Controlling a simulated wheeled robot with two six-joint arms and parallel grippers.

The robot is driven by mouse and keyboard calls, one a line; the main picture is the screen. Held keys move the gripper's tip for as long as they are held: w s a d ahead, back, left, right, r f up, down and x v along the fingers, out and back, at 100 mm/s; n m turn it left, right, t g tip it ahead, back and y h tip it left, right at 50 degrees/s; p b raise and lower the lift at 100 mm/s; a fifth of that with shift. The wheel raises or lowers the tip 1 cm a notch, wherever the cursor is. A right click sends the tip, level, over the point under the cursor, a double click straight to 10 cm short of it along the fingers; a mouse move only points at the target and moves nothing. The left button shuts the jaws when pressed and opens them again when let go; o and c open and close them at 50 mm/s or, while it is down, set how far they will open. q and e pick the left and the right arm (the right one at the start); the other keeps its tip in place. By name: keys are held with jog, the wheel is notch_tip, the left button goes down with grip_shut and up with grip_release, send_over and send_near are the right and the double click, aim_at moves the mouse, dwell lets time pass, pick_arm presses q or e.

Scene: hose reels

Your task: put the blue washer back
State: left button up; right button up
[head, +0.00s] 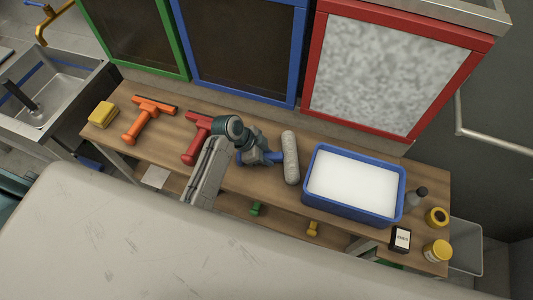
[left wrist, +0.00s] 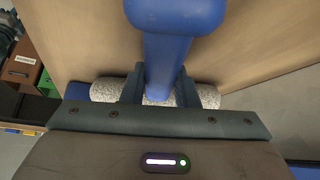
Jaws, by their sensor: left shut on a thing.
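The blue washer (head: 290,158) has a pale, speckled fuzzy sleeve and a blue handle. It is at the middle of the wooden bench, left of the blue tub. My left gripper (head: 266,156) is shut on its blue handle, close to the sleeve. In the left wrist view the blue handle (left wrist: 168,62) passes between the two fingers of my left gripper (left wrist: 160,92), with the sleeve (left wrist: 105,90) crosswise behind them. I cannot tell whether the washer touches the bench. My right gripper is not in view.
The bench (head: 240,185) also holds a red squeegee (head: 197,136), an orange squeegee (head: 147,117), a yellow sponge (head: 102,114) and a blue tub (head: 352,213) of white suds. Bottles and jars crowd the right end. Framed panels (head: 388,72) stand behind.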

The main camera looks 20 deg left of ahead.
pick_arm(q)
jog(key=shift+f, duration=0.1)
jog(key=o, duration=1)
jog(key=shift+c, duration=0.2)
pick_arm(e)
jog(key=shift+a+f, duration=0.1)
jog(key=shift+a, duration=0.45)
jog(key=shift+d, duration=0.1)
pick_arm(q)
jog(key=shift+r, duration=0.2)
jog(key=shift+a+r, duration=0.25)
jog(key=shift+r, duration=0.05)
jog(key=b+v, duration=0.2)
jog(key=v, duration=0.7)
jog(key=shift+a+r, duration=0.25)
jog(key=shift+s+a+r+b, duration=0.25)
jog(key=shift+r+b, duration=0.1)
jog(key=shift+r, duration=0.35)
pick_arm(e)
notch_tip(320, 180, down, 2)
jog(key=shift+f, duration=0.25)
